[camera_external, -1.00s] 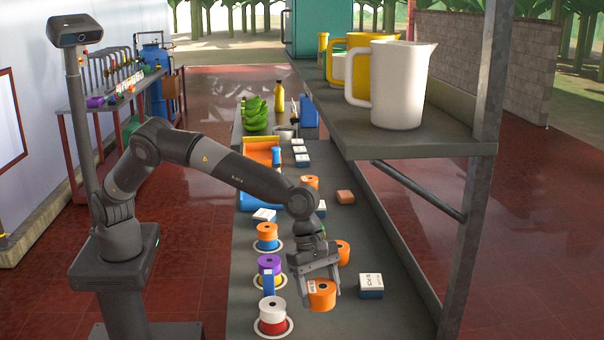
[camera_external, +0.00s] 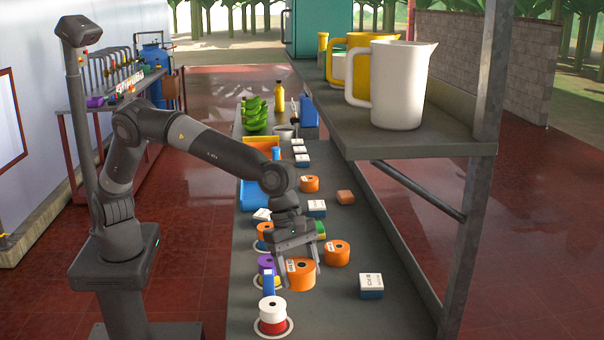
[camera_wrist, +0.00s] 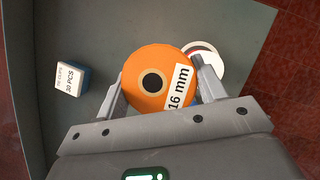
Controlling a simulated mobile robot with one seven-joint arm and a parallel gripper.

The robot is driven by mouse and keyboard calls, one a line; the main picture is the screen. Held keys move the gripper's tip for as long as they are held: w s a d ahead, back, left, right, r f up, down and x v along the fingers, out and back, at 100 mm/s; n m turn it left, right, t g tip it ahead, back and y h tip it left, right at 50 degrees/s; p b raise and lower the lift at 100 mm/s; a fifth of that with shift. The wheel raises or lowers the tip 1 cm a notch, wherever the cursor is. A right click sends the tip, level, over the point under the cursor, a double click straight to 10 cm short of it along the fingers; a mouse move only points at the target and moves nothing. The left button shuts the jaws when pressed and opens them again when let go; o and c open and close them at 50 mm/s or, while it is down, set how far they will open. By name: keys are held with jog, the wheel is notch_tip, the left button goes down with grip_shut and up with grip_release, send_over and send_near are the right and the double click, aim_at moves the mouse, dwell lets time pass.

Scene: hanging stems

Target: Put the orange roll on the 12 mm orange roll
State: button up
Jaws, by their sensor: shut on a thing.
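My gripper (camera_external: 298,258) is shut on an orange roll (camera_external: 300,275) and holds it over the bench, to the right of the purple roll. In the wrist view the held orange roll (camera_wrist: 158,80) sits between both fingers of my gripper (camera_wrist: 160,92), its dark hole facing the camera and its label reading 16 mm. Another orange roll (camera_external: 337,252) stands on the bench to the right, and one (camera_external: 309,183) farther back. A further orange roll (camera_external: 263,230) tops a stack at the left, partly hidden by my arm. I cannot read which is 12 mm.
A purple roll (camera_external: 265,263) and a white-and-red stack (camera_external: 272,310) stand along the left bench edge. A white-and-blue box (camera_external: 371,286) lies to the right. A green-and-yellow roll (camera_external: 320,229) stands behind my gripper. The shelf (camera_external: 420,142) with jugs overhangs the right side.

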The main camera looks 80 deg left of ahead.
jog(key=w+a+r+n, duration=0.1)
jog(key=w+a, duration=0.3)
jog(key=a, duration=0.5)
jog(key=w+a+n, duration=0.1)
jog(key=w+a, duration=0.4)
jog(key=a, duration=0.3)
jog(key=n+t+y, duration=0.2)
jog(key=n, duration=0.5)
send_over(313, 179)
jog(key=s, duration=0.1)
jog(key=f, duration=0.3)
jog(key=shift+s+d, duration=0.2)
jog(key=shift+d, duration=0.05)
jog(key=shift+a+f, duration=0.35)
jog(key=shift+f, duration=1.95)
jog(key=shift+f, duration=0.15)
